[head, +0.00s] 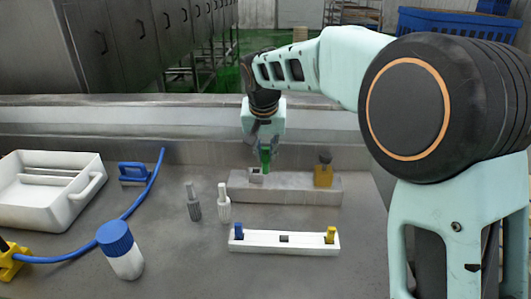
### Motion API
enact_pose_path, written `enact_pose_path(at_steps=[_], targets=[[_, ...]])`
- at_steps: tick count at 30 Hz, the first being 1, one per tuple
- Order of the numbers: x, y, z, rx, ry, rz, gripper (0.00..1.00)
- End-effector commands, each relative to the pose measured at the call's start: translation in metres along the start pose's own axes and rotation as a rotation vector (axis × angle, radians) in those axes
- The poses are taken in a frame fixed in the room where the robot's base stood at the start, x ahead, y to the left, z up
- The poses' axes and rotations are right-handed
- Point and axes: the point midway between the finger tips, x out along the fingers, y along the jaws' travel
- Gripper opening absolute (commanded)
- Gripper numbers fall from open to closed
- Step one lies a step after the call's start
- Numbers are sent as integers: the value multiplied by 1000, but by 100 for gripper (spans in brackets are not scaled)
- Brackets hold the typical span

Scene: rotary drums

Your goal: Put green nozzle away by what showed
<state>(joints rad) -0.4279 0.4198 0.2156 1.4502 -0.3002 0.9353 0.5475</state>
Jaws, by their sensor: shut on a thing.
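The green nozzle (265,159) shows below my gripper (264,150), small and partly hidden by it. My gripper points down and is shut on the green nozzle, just above the left part of a grey block (295,189). I cannot tell whether the nozzle touches the block. A small grey fitting (256,176) sits on the block beside the nozzle. A white rack (262,246) in front of the block holds a blue nozzle (239,231) at its left end and a yellow nozzle (330,235) at its right end, with a dark square spot between them.
A yellow fitting with a dark top (323,172) stands on the block's right. A blue-capped white bottle (122,252), blue hose (138,203) and white tray (72,217) are further left. The front middle of the counter is clear.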

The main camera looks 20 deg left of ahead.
Motion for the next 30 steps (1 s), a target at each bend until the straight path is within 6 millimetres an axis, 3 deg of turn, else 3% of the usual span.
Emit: enact_pose_path(at_steps=[22, 30], targets=[[-50, 0, -21, 0, 1, 0, 0], [-54, 0, -23, 0, 1, 0, 0]])
